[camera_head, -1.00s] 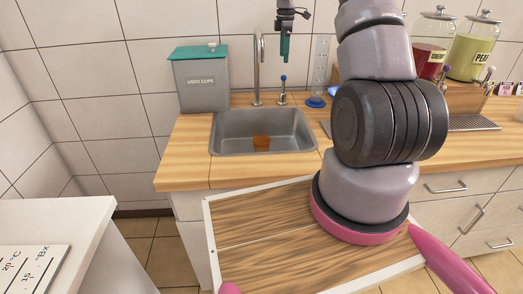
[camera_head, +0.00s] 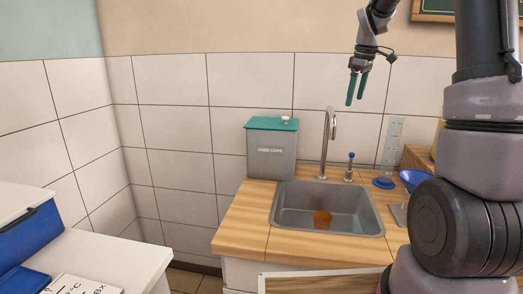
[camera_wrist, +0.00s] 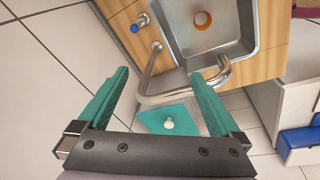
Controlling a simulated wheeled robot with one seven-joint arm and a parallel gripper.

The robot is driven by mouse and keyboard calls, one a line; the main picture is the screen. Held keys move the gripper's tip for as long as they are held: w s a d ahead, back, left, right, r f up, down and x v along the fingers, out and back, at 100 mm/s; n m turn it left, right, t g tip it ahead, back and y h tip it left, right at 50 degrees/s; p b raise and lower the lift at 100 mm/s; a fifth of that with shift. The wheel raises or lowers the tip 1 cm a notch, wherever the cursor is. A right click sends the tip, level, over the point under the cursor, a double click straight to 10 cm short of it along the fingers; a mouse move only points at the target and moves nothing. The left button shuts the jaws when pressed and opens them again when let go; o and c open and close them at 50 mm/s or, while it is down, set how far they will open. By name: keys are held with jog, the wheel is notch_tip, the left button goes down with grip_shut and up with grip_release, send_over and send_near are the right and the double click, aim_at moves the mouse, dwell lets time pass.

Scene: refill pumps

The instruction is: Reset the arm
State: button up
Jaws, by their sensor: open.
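My gripper (camera_head: 357,88) is raised in the air above the back of the counter, in front of the wall and to the right of the faucet's top in the head view. Its two green fingers hang downward, apart and empty. In the wrist view, my gripper (camera_wrist: 158,98) shows its green fingers spread wide, with nothing held between them. The curved faucet (camera_wrist: 185,85) and the green lid of the used-cups bin (camera_wrist: 168,120) show beyond the fingers.
The grey used-cups bin (camera_head: 271,152) stands left of the faucet (camera_head: 326,145). A white cabinet (camera_head: 90,262) with blue parts is at lower left.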

jog(key=s+a+r+m+t, duration=0.1)
jog(key=s+a+r+m, duration=0.2)
jog(key=s, duration=0.4)
jog(key=s+a+r+m+t, duration=0.1)
jog(key=s+a+r+m, duration=0.2)
jog(key=s, duration=0.4)
jog(key=s+a+m+t+y, duration=0.1)
jog(key=s+m, duration=0.6)
jog(key=s, duration=0.9)
jog(key=shift+s+a+f+m+t+y, duration=0.3)
jog(key=shift+a+f+t, duration=0.15)
jog(key=shift+t, duration=0.45)
